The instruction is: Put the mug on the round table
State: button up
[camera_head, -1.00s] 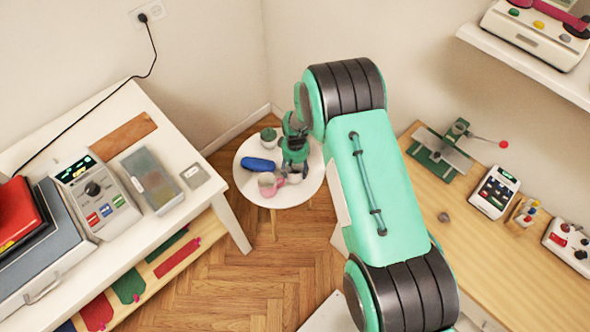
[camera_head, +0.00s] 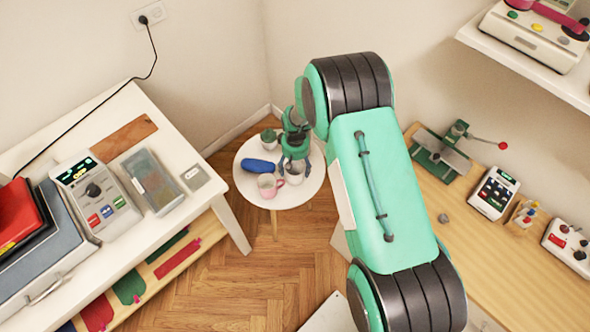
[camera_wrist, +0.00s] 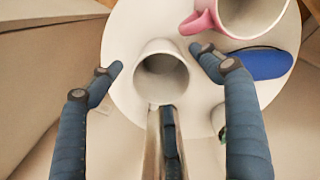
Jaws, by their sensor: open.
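The white round table (camera_head: 245,184) stands in the corner, and it also fills the middle of the wrist view (camera_wrist: 122,35). A pink-handled mug (camera_head: 267,187) stands on it, left of my gripper; it shows at the top right of the wrist view (camera_wrist: 207,17). A plain pale cup (camera_head: 294,178) stands upright under my gripper (camera_head: 295,163). In the wrist view my open fingers (camera_wrist: 155,58) are on either side of this cup (camera_wrist: 142,75), with gaps; no handle shows on it. My gripper holds nothing.
A blue case (camera_head: 257,166) lies beside the pink-handled mug, and a small potted plant (camera_head: 268,138) is behind it. A white worktable (camera_head: 170,150) is at the left. A wooden desk (camera_head: 480,250) is at the right. The table's front edge is clear.

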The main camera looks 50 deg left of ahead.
notch_tip(320, 180, up, 9)
jog(key=shift+p, duration=0.45)
jog(key=shift+f, duration=0.1)
dwell(0.4)
dwell(0.4)
